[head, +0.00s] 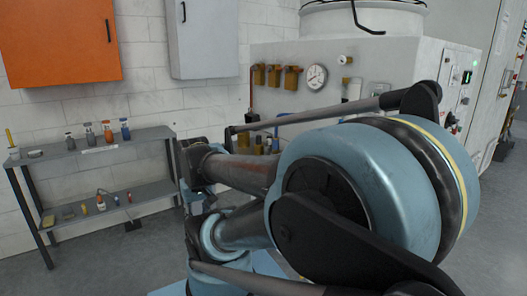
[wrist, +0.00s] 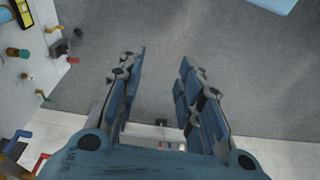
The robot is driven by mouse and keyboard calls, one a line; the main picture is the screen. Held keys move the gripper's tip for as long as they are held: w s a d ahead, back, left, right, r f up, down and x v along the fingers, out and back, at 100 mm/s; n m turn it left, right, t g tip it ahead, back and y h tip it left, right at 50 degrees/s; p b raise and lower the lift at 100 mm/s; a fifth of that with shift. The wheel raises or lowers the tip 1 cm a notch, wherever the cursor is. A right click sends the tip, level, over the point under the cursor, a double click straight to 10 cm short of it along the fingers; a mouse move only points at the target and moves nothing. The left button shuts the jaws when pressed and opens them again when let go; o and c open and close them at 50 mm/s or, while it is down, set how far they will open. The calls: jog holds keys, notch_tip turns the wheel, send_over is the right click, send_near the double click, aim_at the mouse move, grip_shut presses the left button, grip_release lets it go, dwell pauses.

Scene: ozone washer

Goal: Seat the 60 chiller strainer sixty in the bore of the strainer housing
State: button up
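My gripper (wrist: 161,62) is open in the wrist view, its two blue-grey fingers apart with nothing between them. Grey floor shows beyond the fingertips. I cannot pick out the strainer marked 60 for certain in either view. I also cannot tell which fitting is the strainer housing. Several brass fittings (head: 275,76) sit in a row on the white machine's side in the head view, left of a round gauge (head: 317,76). My arm covers the lower part of that machine, so parts there are hidden.
A grey two-level shelf (head: 150,189) at left holds several small bottles (head: 89,133) and small items. An orange cabinet (head: 60,40) and a grey cabinet (head: 203,38) hang on the wall. The white machine (wrist: 40,75) with protruding valves is at left in the wrist view.

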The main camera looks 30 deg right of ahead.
jog(key=shift+o, duration=0.4)
jog(key=w+d+r+m+g, duration=0.1)
jog(key=w+d+r+m, duration=0.1)
jog(key=w+d+r, duration=0.7)
jog(key=w+d+r+m, duration=0.2)
jog(key=w+d+r, duration=0.5)
jog(key=r, duration=0.3)
jog(key=w+d+r+m, duration=0.1)
jog(key=w+d+r, duration=0.15)
jog(key=d, duration=0.35)
jog(key=w+d+r+m, duration=0.1)
jog(key=w+d+r, duration=0.15)
jog(key=d, duration=0.25)
jog(key=w+d+m+g, duration=0.1)
jog(key=w+d+m, duration=0.1)
jog(key=d, duration=1.2)
notch_tip(320, 180, down, 11)
jog(key=shift+s+a+r, duration=0.1)
jog(key=shift+a+r, duration=0.05)
grip_shut()
